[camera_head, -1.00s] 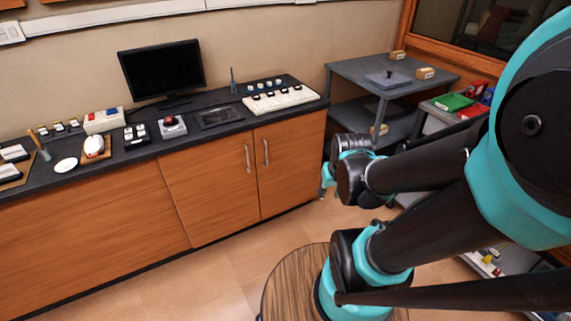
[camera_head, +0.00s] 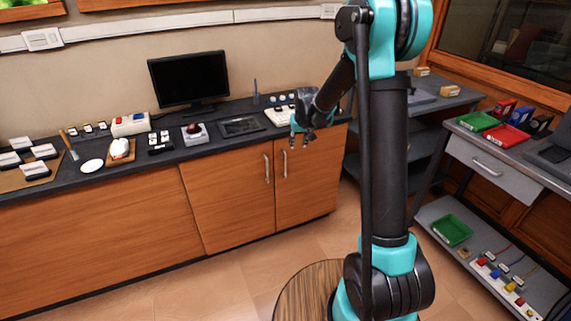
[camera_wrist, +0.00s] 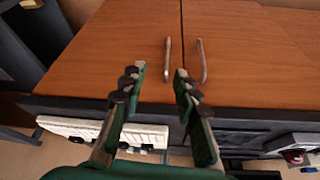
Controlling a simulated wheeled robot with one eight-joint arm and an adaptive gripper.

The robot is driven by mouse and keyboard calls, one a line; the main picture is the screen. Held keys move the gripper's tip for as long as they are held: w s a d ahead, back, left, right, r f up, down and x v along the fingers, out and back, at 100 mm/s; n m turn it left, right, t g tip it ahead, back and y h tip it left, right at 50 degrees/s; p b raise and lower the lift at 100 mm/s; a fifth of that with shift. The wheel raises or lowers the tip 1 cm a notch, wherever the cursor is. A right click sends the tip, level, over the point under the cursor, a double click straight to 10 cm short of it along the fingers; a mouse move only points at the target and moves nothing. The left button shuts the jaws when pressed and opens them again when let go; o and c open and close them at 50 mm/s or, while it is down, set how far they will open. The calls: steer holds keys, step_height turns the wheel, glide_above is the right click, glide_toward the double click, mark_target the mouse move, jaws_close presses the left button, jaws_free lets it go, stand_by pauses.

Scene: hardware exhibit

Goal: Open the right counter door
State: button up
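The right counter door (camera_head: 312,175) is wooden and shut, with an upright metal bar handle (camera_head: 285,163) near its left edge. The left door (camera_head: 228,195) beside it is also shut, with its own handle (camera_head: 267,168). My gripper (camera_head: 298,143) is open and empty, in front of the counter near the top of the right door. The wrist view looks upside down: the right door (camera_wrist: 115,45) is on the left and its handle (camera_wrist: 167,58) lies just beyond my open fingertips (camera_wrist: 159,74), apparently untouched. The left door's handle (camera_wrist: 202,60) is to the right.
The dark countertop (camera_head: 225,142) holds a monitor (camera_head: 189,79), a framed pad (camera_head: 240,126), a white keyboard (camera_head: 280,117) and small items. A grey shelf unit with red (camera_head: 507,137) and green trays (camera_head: 478,121) stands at right. The floor before the doors is clear.

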steer(key=w+a+x, duration=0.1)
steer(key=x, duration=0.6)
steer(key=w+a+r+x, duration=0.1)
steer(key=x, duration=0.6)
steer(key=w+a+x, duration=0.1)
steer(key=x, duration=0.7)
steer(key=shift+w+a+r, duration=0.15)
steer(key=shift+w+a, duration=0.05)
steer(key=shift+a, duration=0.15)
jaws_close()
